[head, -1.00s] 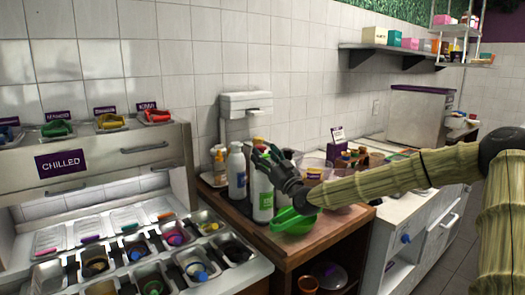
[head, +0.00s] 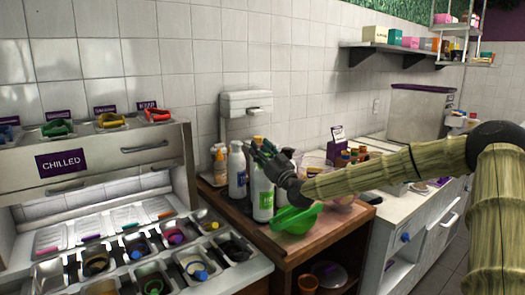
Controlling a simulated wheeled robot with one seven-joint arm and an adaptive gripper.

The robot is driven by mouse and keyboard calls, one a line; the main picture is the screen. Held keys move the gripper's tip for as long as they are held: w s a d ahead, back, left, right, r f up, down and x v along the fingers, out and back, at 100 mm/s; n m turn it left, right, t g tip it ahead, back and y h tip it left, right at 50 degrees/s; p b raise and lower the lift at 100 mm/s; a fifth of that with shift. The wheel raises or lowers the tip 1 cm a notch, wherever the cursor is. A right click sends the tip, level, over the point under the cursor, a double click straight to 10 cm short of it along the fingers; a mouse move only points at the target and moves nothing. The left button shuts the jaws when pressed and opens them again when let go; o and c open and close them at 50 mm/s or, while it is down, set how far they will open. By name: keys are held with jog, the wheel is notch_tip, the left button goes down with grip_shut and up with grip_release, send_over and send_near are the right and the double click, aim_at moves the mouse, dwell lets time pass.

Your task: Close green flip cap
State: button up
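A white bottle with a green label (head: 262,197) stands upright on the wooden counter, among other bottles. My gripper (head: 264,150) is at the top of this bottle, coming from the right. The gripper covers the bottle's top, so I cannot see the green flip cap clearly or tell whether it is open. Some green shows around the fingers, but I cannot separate cap from fingers. The fingers are too small to tell open from shut, and contact is unclear.
A second white bottle (head: 237,172) and an amber bottle (head: 220,166) stand to the left. Topping tins (head: 193,264) fill the chilled unit at left. A wall dispenser (head: 246,103) hangs behind.

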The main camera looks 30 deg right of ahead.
jog(key=shift+s+f+t+b, duration=0.1)
jog(key=shift+f+t+b, duration=0.2)
jog(key=shift+b, duration=0.85)
jog(key=shift+s+t+b, duration=0.1)
jog(key=shift+t+b, duration=0.2)
jog(key=shift+b, duration=0.55)
jog(key=shift+r, duration=0.2)
jog(key=o, duration=1)
jog(key=shift+v, duration=3.75)
jog(key=shift+d, duration=0.1)
